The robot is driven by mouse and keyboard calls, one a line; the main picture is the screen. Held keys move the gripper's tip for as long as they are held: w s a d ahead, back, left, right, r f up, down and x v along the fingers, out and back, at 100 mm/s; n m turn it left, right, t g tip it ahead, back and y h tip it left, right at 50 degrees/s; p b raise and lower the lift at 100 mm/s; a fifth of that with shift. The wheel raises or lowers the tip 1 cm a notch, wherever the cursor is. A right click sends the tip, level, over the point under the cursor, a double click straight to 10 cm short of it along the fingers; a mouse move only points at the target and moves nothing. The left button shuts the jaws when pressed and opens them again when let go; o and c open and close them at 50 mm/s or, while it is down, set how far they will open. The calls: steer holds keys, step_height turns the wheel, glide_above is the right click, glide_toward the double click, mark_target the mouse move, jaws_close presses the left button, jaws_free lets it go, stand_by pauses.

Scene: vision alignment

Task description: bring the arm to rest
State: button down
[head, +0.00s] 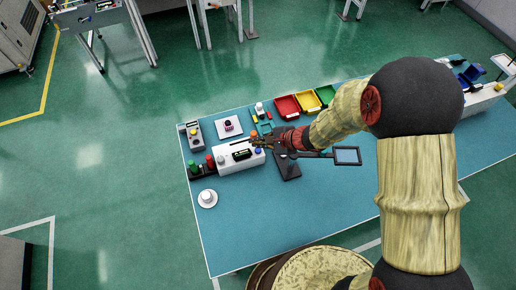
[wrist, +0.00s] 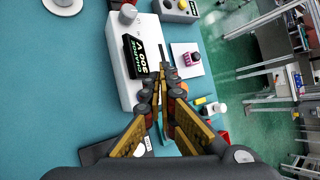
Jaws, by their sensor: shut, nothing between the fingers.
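My arm reaches from the right of the head view over the blue table (head: 240,220). My gripper (head: 258,143) is at the right end of a white box with a dark display (head: 228,164). In the wrist view my gripper (wrist: 161,82) has its fingers brought together, with nothing seen between them. The white box (wrist: 121,65) lies just left of the fingertips there, its lit display (wrist: 140,58) turned sideways. The fingertips look close to the box's edge; I cannot tell whether they touch it.
A white pad (head: 222,133) with a small dark-pink item and a grey control box (head: 195,141) stand behind the white box. Red (head: 288,106), yellow (head: 307,102) and green bins line the back edge. A white round piece (head: 207,199) sits front left. The table's front middle is clear.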

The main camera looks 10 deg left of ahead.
stand_by(0.3)
steer(key=s+d+r+n+g+h, duration=0.1)
steer(key=s+d+r+n+g, duration=0.15)
steer(key=s, duration=0.35)
steer(key=s+d+r+n+g+h, duration=0.1)
steer(key=s+d+r+n+g, duration=0.2)
steer(key=s, duration=0.4)
steer(key=s+d+r+n+t+h+b, duration=0.3)
steer(key=d+r, duration=0.6)
steer(key=d, duration=0.3)
steer(key=s+d+r+n+t+h+b, duration=0.3)
steer(key=d+r, duration=0.6)
steer(key=d, duration=0.4)
steer(key=shift+s+d+r+n+t+h+b, duration=0.2)
steer(key=shift+n+t+h+b, duration=0.25)
steer(key=shift+t+b, duration=0.6)
